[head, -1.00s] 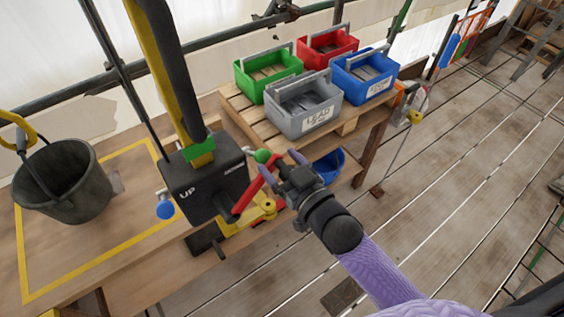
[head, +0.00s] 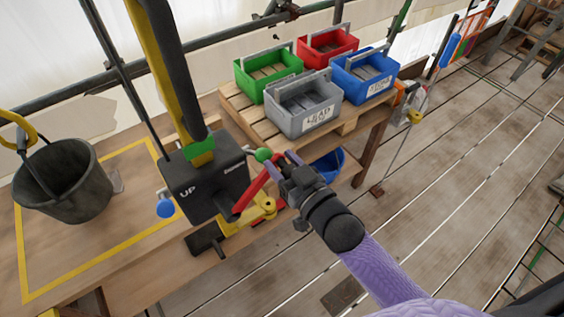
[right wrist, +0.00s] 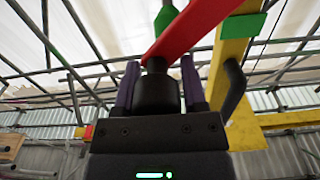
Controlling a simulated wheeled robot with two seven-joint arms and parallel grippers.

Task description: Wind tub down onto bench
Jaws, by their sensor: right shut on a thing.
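The tub is a dark grey bucket (head: 62,185) at the left of the head view, upright, with its handle up at a yellow hook (head: 20,130). It is over the bench (head: 110,255), within a yellow outlined square; I cannot tell whether its base touches. A black winch box (head: 205,185) marked UP and DOWN stands right of it, with a red crank arm (head: 250,193). My right gripper (head: 280,163) is at the crank's outer end. In the right wrist view its purple fingers are shut on the black crank grip (right wrist: 157,92), below the red arm. My left gripper is not in view.
A green knob (head: 263,155) and a blue knob (head: 165,209) sit by the winch box. Green, red, blue and grey crates (head: 305,105) stand on a pallet behind. The plank floor at right is largely clear.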

